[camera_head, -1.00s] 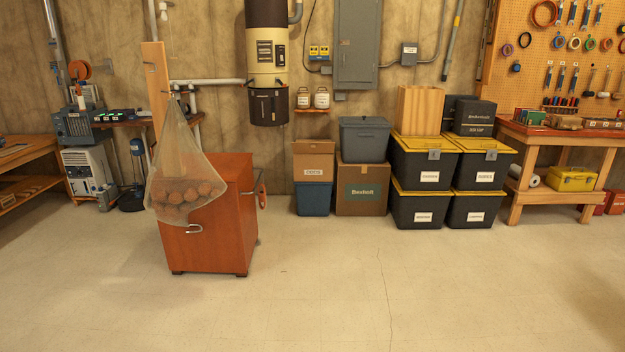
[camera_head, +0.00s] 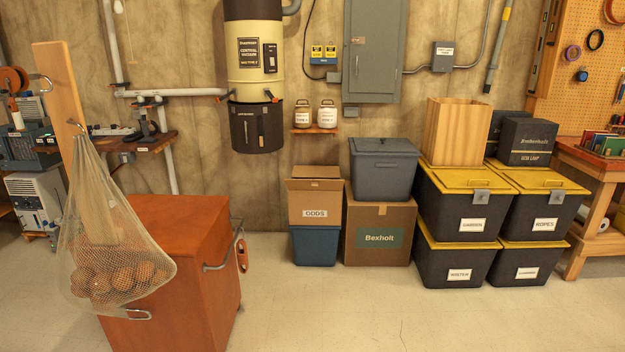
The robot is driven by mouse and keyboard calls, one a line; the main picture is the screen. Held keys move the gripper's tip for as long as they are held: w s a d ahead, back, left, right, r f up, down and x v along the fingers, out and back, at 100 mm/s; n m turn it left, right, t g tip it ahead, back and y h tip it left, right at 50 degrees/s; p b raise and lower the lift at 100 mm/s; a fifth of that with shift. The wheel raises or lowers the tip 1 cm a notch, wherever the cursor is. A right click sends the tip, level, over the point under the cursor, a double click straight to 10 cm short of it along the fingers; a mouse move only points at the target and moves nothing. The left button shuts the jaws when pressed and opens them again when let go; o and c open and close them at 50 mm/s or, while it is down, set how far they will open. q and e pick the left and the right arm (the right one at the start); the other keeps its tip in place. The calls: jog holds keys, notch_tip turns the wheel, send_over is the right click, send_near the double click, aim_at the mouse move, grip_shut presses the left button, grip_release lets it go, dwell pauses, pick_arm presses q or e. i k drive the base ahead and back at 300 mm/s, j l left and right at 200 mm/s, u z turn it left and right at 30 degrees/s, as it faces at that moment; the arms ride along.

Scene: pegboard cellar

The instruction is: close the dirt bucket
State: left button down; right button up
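The central vacuum (camera_head: 254,60) hangs on the back wall, left of the grey electrical panel. It has a cream body with dark bands and a label. The dark dirt bucket (camera_head: 257,126) is at its lower end, directly below the cream body, with pale upright clips on its front. The bucket's rim looks a little wider than the body, and I cannot tell whether it is fully seated or latched. Neither of my grippers is in view.
An orange-brown cabinet (camera_head: 170,270) with a side handle and a hanging net bag (camera_head: 112,255) stands front left. The odds box (camera_head: 314,205), Bexholt carton (camera_head: 380,238) and yellow-lidded bins (camera_head: 458,205) line the wall. Jars stand on a small shelf (camera_head: 315,131). The floor in front is clear.

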aim_at(256, 128)
jog(key=i, duration=2.35)
